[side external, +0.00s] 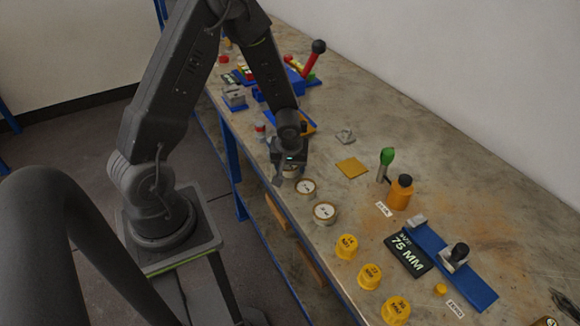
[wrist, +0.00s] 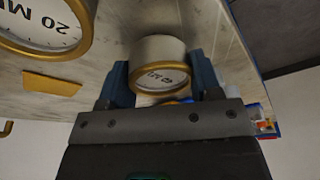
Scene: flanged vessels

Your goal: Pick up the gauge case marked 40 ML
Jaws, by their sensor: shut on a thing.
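My gripper (side external: 289,163) is low over the bench's near edge, pointing down. It is shut on a round gauge case with a pale body and brass rim; the held gauge case (wrist: 160,52) sits between both fingers in the wrist view. Its dial mark is partly hidden and too small to read surely. I cannot tell whether it touches the bench. A second gauge case (side external: 306,187) stands just beside the gripper, and a third gauge case (side external: 324,213) is nearer the camera. A large gauge case (wrist: 40,22) marked 20 M… shows at the wrist view's upper left.
Several yellow caps (side external: 346,246) line the bench's near edge. A yellow plate (side external: 352,167) lies right of my gripper. An orange bottle (side external: 399,193), a black 75 MM block (side external: 408,254) and a blue rail (side external: 470,280) are farther right. Blue fixtures with a red lever (side external: 311,62) stand behind.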

